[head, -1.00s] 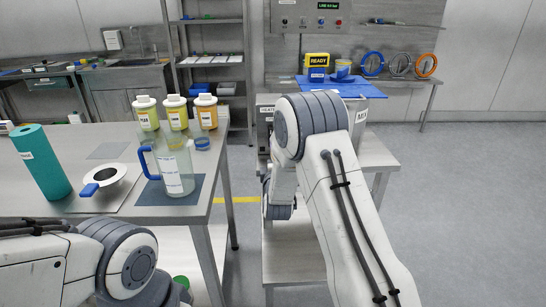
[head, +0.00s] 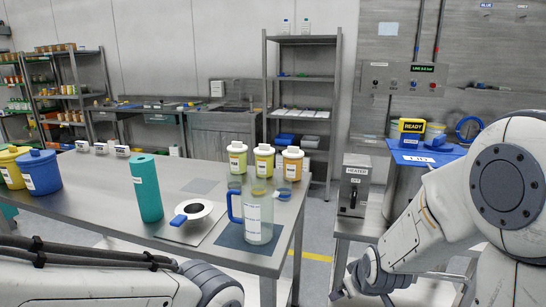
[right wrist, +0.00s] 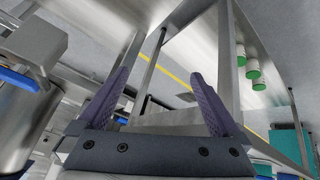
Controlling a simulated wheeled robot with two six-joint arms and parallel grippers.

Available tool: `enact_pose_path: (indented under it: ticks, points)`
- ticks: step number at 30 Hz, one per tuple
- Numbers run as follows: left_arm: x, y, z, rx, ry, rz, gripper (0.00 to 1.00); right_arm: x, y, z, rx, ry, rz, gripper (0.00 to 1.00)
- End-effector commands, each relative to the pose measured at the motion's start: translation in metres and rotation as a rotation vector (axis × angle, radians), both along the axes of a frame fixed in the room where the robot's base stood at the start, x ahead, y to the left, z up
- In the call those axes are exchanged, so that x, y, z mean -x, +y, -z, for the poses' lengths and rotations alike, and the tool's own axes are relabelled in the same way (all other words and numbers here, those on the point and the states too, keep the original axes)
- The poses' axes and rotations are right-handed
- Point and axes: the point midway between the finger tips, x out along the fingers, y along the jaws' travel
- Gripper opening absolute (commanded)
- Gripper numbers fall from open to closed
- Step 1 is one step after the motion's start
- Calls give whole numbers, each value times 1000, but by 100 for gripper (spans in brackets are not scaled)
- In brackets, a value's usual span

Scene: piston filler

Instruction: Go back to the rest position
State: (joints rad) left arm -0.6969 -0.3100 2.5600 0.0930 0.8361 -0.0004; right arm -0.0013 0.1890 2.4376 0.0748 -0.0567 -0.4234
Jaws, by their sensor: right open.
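My right gripper shows in the right wrist view (right wrist: 160,100) with its two purple fingers spread wide and nothing between them. My left arm crosses the lower left of the head view in front of the table (head: 110,215). My left gripper is not in view.
A heater box (head: 354,185) stands beside my right arm.

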Motion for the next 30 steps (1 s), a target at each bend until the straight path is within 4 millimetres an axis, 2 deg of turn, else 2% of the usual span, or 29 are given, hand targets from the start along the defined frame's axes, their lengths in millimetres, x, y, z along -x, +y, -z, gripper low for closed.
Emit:
enact_pose_path:
  ticks: [1, 3, 9, 14, 21, 30]
  points:
    - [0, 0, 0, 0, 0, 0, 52, 20, 1, 0, -34, 55, 47, 100]
    - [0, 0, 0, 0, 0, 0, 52, 46, 2, 2, -75, 135, 120, 100]
    - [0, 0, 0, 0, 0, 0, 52, 119, 0, 4, -140, 337, 324, 100]
    - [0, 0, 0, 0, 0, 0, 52, 135, 42, -8, -121, 379, 191, 100]
    - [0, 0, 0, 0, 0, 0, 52, 174, 92, -27, -86, 446, -4, 100]
    - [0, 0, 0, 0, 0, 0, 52, 236, 133, -49, -26, 530, -250, 100]
